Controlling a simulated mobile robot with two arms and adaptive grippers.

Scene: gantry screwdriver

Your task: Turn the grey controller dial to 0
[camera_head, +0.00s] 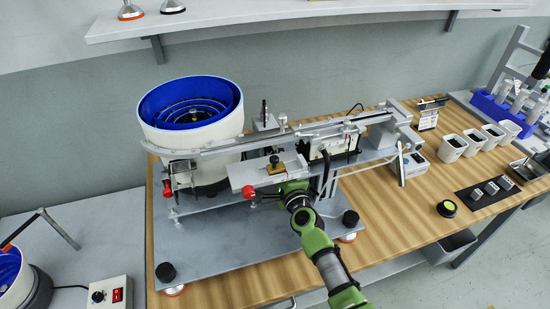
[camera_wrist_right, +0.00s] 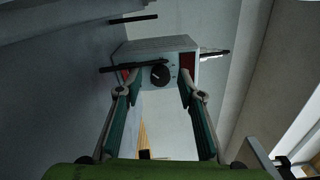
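The grey controller is a pale box (camera_wrist_right: 158,48) in the right wrist view, with a round black dial (camera_wrist_right: 160,75) on its face and a dark red switch beside it. The dial's pointer is too small to read. My right gripper (camera_wrist_right: 160,88) is open, one finger on each side of the dial in the picture. I cannot tell whether either finger touches it. In the head view my right gripper (camera_head: 280,193) reaches in under the feeder rail, its fingertips partly hidden by the machine. I cannot tell which head-view box this controller is. My left gripper is not in view.
The feeder machine with a blue-lined bowl (camera_head: 190,102) stands on a grey plate (camera_head: 215,245) on the wooden table. A controller box (camera_head: 110,293) sits at lower left, another grey box (camera_head: 408,167) right of the machine. White cups and black holders lie farther right.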

